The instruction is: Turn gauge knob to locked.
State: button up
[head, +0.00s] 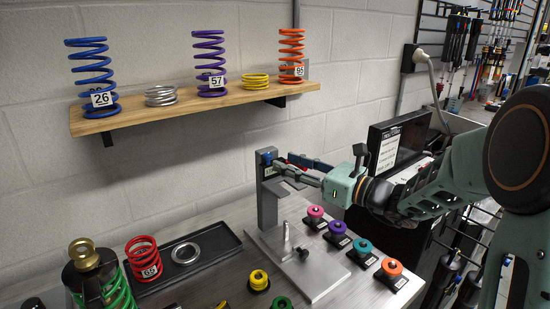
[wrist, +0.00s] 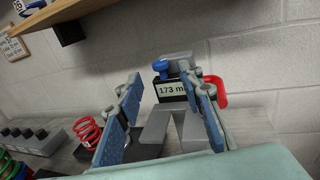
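The gauge (wrist: 171,91) is a dark box with a pale display reading "173 m", the rest hidden by a finger. A blue knob (wrist: 161,67) sits at its upper left, and a red curved part (wrist: 222,92) shows at its right. In the head view the gauge's grey stand (head: 267,205) rises from a metal base plate. My gripper (wrist: 163,88) is open, with its blue-padded fingers either side of the display in the picture. In the head view my gripper (head: 288,168) is close to the stand's top and partly hides the gauge. I cannot tell the knob's setting or any contact.
A wooden shelf (head: 200,97) with several coil springs hangs above left. Several coloured knobs (head: 337,227) stand on the bench right of the base plate. A black tray (head: 205,247) and a red spring (head: 143,258) are at left.

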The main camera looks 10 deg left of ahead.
aim_at(271, 157)
jog(key=x, duration=0.5)
grip_shut()
